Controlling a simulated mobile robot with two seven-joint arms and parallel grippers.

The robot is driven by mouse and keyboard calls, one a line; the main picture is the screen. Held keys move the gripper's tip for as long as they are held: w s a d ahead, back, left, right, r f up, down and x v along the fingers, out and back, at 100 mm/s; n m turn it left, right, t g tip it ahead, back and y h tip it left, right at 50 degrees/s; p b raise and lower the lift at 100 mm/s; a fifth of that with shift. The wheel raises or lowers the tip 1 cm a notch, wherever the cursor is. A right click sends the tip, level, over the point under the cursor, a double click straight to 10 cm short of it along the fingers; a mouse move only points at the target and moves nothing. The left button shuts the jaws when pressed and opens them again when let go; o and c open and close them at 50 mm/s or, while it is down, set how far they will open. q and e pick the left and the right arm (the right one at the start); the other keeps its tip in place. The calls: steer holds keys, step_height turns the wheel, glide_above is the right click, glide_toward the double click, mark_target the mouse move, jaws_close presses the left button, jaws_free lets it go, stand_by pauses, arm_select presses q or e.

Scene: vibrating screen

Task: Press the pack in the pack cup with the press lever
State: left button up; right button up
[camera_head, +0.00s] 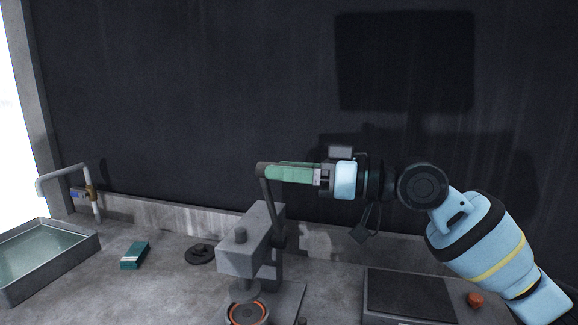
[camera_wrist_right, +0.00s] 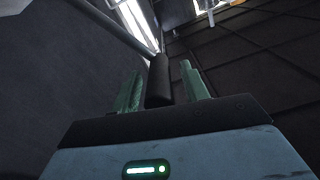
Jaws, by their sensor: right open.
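The grey press (camera_head: 250,245) stands at the front centre. Its dark press lever (camera_head: 267,195) points up, with its grip end beside my right gripper. My right gripper (camera_head: 275,172) reaches in from the right with its green fingers at the top of the lever. In the right wrist view the dark lever handle (camera_wrist_right: 159,82) stands between the two green fingers, which are open with gaps on both sides. The pack cup (camera_head: 247,313), with an orange ring, sits below the press head at the lower edge. I cannot make out the pack in it. My left gripper is not in view.
A metal tray (camera_head: 91,247) of liquid stands at the left, by a pipe tap (camera_head: 95,200). A teal box (camera_head: 134,254) and a dark round part (camera_head: 200,253) lie left of the press. A dark flat device (camera_head: 410,292) with an orange knob (camera_head: 475,299) is at the right.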

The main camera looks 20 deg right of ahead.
steer(key=shift+w+a, duration=0.1)
steer(key=shift+a, duration=0.05)
steer(key=shift+c, duration=0.2)
jaws_close()
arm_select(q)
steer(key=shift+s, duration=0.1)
arm_select(e)
steer(key=shift+f, duration=0.1)
